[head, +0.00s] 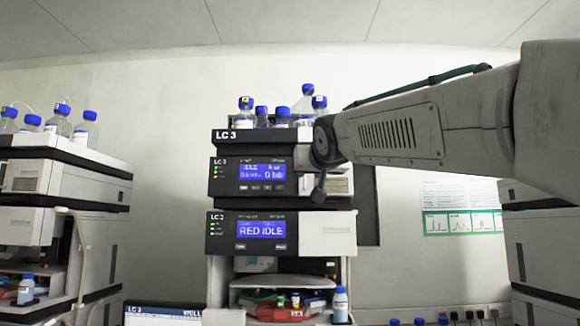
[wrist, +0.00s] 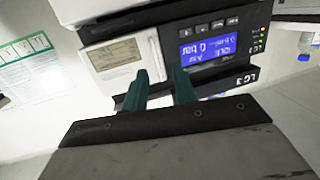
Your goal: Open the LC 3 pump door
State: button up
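The LC 3 pump (head: 225,187) is the module with a blue screen reading IDLE in the upper part of the middle stack. Its pale door (head: 340,187) is right of the screen, partly hidden by my arm, and looks shut. In the wrist view, which is upside down, the door (wrist: 118,55) is a beige panel with a label, beside the blue screen (wrist: 208,48). My gripper (wrist: 160,78) has two green fingers spread apart with nothing seen between them. They are in front of the door's screen-side edge; contact cannot be told. In the head view my gripper (head: 319,188) shows only as a small dark part.
Blue-capped bottles (head: 262,115) stand on top of the stack. Other stacks stand at left (head: 60,190) and right (head: 545,250). A wall poster (head: 462,208) hangs behind, with open space before it.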

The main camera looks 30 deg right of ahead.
jog(key=w+d+r, duration=0.3)
jog(key=w+d, duration=0.1)
jog(key=w, duration=0.3)
jog(key=shift+w+r+t+h, duration=0.2)
jog(key=shift+r+t+h, duration=0.1)
jog(key=shift+t, duration=0.1)
jog(key=shift+c, duration=0.3)
grip_shut()
